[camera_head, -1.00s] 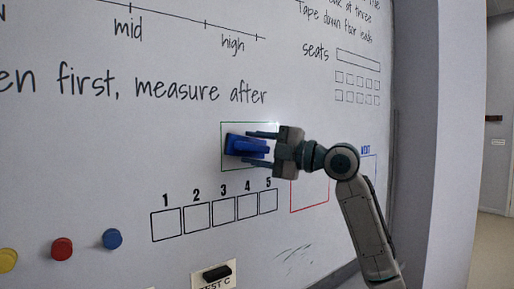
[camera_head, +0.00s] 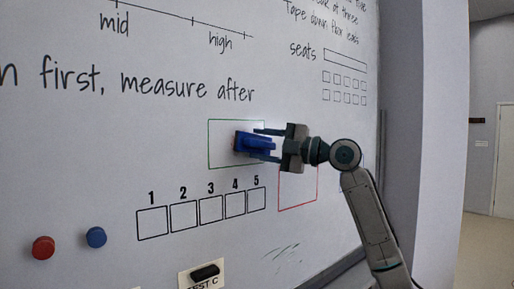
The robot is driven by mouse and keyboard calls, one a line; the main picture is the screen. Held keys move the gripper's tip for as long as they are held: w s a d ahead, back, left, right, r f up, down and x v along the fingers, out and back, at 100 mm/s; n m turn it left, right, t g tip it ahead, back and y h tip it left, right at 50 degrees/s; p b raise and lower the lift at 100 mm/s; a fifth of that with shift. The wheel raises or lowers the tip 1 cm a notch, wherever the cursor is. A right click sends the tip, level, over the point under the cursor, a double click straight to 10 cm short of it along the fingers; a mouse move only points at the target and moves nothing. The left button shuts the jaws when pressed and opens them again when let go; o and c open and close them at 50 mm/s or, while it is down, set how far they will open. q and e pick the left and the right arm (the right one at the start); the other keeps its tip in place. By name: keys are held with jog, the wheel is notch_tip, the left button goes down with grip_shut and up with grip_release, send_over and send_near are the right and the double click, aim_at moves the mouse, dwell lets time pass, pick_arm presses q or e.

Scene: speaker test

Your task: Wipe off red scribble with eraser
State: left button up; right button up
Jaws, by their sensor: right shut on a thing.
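A blue eraser (camera_head: 252,143) is at the whiteboard (camera_head: 160,130), over the right part of a green-outlined box (camera_head: 222,145). My right gripper (camera_head: 262,144) comes in from the right and is shut on the eraser. Whether the eraser's face touches the board cannot be told. No red scribble shows clearly; the only red line work is a red-outlined box (camera_head: 298,205) just below and right of the gripper, partly hidden by it. My left gripper is not in view.
Below are numbered boxes (camera_head: 197,215), red (camera_head: 43,248) and blue (camera_head: 96,237) magnets, a labelled card (camera_head: 203,278) with a black piece, and faint grey-green strokes (camera_head: 282,251). The board's right edge and a wall (camera_head: 445,150) lie behind my right arm.

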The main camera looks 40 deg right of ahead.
jog(key=shift+d, duration=0.7)
jog(key=shift+w, duration=0.1)
jog(key=shift+s+a+p, duration=0.2)
jog(key=shift+a+p, duration=0.4)
jog(key=shift+a, duration=1.35)
jog(key=shift+s+a+r+p, duration=0.1)
jog(key=shift+a+p, duration=0.65)
jog(key=shift+a, duration=1.1)
jog(key=shift+d, duration=0.1)
